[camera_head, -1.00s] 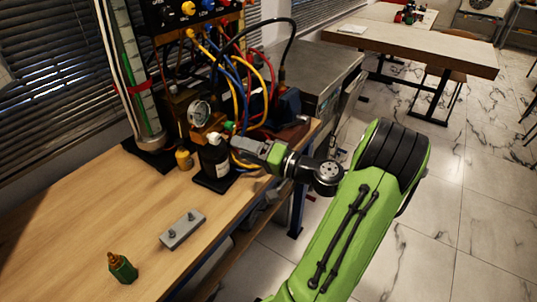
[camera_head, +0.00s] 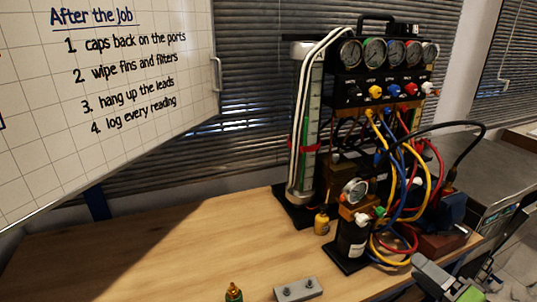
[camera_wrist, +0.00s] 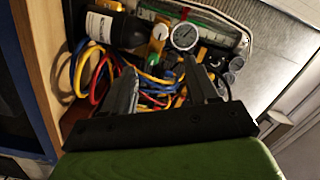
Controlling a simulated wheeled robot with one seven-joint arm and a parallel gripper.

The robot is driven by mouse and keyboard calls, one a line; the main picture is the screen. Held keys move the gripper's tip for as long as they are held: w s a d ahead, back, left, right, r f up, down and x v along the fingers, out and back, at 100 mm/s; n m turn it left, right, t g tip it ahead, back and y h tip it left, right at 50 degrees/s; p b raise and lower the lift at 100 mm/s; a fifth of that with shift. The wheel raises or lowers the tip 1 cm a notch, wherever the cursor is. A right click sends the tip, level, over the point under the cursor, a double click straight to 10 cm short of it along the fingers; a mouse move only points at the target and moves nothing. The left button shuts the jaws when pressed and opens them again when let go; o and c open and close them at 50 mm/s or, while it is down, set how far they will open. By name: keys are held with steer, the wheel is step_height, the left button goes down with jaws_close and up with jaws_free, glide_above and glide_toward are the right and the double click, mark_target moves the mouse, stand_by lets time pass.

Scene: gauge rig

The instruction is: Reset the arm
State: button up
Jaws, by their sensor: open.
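My gripper (camera_head: 440,277) shows at the lower right edge of the head view, cut off by the frame. It is right of the black bottle (camera_head: 352,238) and apart from it. In the wrist view my gripper (camera_wrist: 160,72) has its two dark fingers spread with nothing held between them. Behind the fingers are coloured hoses (camera_wrist: 98,70), a round gauge (camera_wrist: 185,37) and the black bottle (camera_wrist: 115,27). Most of my arm is out of the head view.
The gauge rig (camera_head: 375,85) stands at the back of the wooden bench (camera_head: 160,250), with hoses looping down its front. A whiteboard (camera_head: 110,100) overhangs the left. The bench's left part is clear.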

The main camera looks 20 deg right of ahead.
steer(key=w+a+n+g+y+p, duration=0.2)
steer(key=w+a+n+g+p, duration=0.15)
steer(key=a+g, duration=0.45)
steer(key=w+a+n+g+y+p, duration=0.15)
steer(key=w+a+n+g, duration=0.25)
steer(key=a, duration=0.7)
steer(key=s+a+r+n+h+p, duration=0.2)
steer(key=s+a+r+p, duration=0.1)
steer(key=s+a+r, duration=0.1)
steer(key=s+a+r+n+h+p, duration=0.1)
steer(key=s+a+r+h+p, duration=0.2)
steer(key=s+a+r, duration=0.2)
step_height(320, 180, up, 4)
steer(key=shift+s+a+r+n+h, duration=0.15)
steer(key=shift+s+r+n+h, duration=0.15)
steer(key=shift+s, duration=0.9)
